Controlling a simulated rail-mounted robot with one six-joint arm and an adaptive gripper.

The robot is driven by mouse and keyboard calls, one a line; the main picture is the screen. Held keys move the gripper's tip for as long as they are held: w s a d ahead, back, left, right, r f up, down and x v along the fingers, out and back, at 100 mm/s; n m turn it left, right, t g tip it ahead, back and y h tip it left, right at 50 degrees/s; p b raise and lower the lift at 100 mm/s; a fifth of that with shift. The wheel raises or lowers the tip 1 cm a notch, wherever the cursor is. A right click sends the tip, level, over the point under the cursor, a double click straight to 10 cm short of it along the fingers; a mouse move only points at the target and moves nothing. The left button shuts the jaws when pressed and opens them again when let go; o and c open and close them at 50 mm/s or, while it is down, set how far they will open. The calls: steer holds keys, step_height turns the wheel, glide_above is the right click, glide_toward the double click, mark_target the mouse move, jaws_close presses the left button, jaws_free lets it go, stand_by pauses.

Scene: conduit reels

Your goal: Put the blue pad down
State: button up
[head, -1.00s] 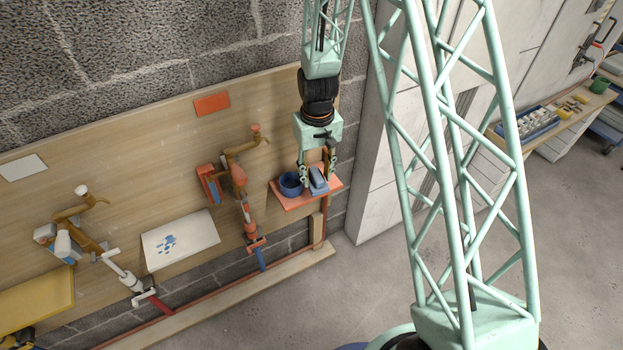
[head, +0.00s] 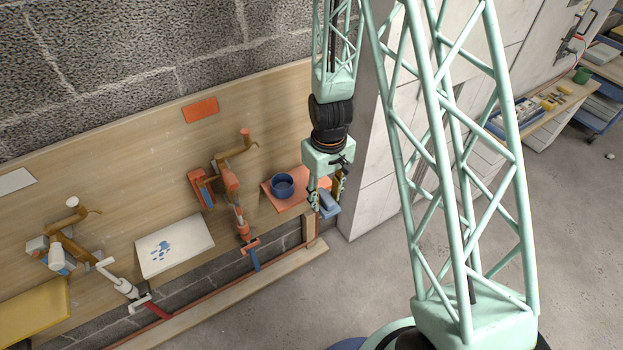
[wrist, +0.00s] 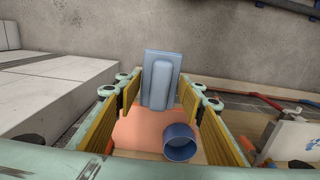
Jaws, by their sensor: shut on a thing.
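The blue pad (head: 328,205) is a grey-blue block with a raised middle. In the head view it hangs at the fingertips of my gripper (head: 325,197), by the right front edge of the orange shelf (head: 286,205). In the wrist view the pad (wrist: 161,80) sits between the yellow-lined fingers of my gripper (wrist: 160,92), over the grey floor at its far end. My gripper is shut on the pad. The orange shelf (wrist: 138,132) shows below it in the wrist view. The pad's underside is hidden.
A dark blue cup (head: 282,185) stands on the shelf; it also shows in the wrist view (wrist: 180,143). Clamp-like tools (head: 228,182) and a white sheet with blue marks (head: 174,246) are on the wooden board to the left. The floor in front is open.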

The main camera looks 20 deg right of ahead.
steer(key=w, duration=0.5)
steer(key=w+f, duration=0.1)
steer(key=w, duration=0.4)
steer(key=w+b, duration=0.1)
steer(key=w, duration=0.5)
steer(key=shift+f, duration=0.25)
steer(key=shift+f, duration=0.1)
steer(key=shift+f+b, duration=0.3)
steer(key=shift+f, duration=1.35)
steer(key=shift+f, duration=0.15)
steer(key=o, duration=0.9)
